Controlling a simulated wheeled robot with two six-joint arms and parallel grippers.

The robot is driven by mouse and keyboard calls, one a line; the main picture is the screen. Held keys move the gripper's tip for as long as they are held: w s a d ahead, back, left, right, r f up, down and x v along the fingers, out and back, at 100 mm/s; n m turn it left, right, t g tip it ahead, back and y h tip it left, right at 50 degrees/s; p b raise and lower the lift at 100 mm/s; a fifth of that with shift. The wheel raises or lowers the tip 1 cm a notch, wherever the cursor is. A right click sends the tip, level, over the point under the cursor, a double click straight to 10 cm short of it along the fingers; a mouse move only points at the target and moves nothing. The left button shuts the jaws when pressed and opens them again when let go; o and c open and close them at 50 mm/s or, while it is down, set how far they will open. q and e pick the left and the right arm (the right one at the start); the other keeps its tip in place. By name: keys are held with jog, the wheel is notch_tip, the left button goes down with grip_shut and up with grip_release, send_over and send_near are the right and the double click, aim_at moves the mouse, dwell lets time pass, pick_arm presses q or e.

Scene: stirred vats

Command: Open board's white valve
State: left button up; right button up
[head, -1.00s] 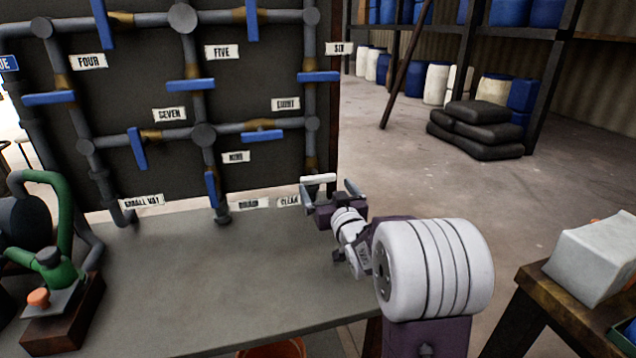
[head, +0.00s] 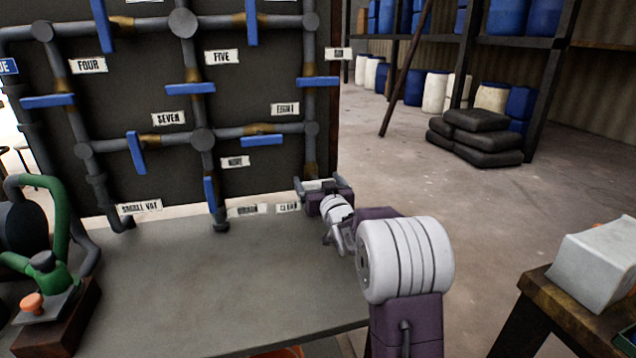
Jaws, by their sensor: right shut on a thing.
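The board (head: 262,95) stands upright at the back left with grey pipes and several blue valve handles. The white valve's handle (head: 318,184) is at the board's lower right corner, beside the "CLEAN" label (head: 288,208). It lies about level in the picture. My right gripper (head: 317,187) is shut on the white handle, with a finger at either end of what shows. The gripper and wrist hide part of the valve's body and the pipe behind it. My left gripper is not in view.
A grey bench top (head: 200,280) lies clear before the board. A green and black pump-like device (head: 45,250) stands at its left. A wooden table (head: 560,310) with a pale box (head: 600,262) is at the right. Black sacks (head: 475,138) lie farther back on open floor.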

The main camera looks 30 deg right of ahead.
jog(key=n+b, duration=0.1)
jog(key=n, duration=0.1)
jog(key=n+b, duration=0.1)
jog(key=n, duration=0.1)
jog(key=shift+a+f+b, duration=0.15)
jog(key=shift+f+b, duration=0.05)
jog(key=shift+b, duration=0.2)
jog(key=n+b, duration=0.3)
jog(key=n, duration=0.1)
jog(key=shift+a+f, duration=0.15)
jog(key=n+b, duration=0.2)
jog(key=n, duration=0.1)
jog(key=n+b, duration=0.2)
jog(key=shift+w+a+f+n+b, duration=0.1)
jog(key=shift+f+n+b, duration=0.1)
jog(key=shift+n+b, duration=1.6)
jog(key=shift+n, duration=0.6)
jog(key=o, duration=1.1)
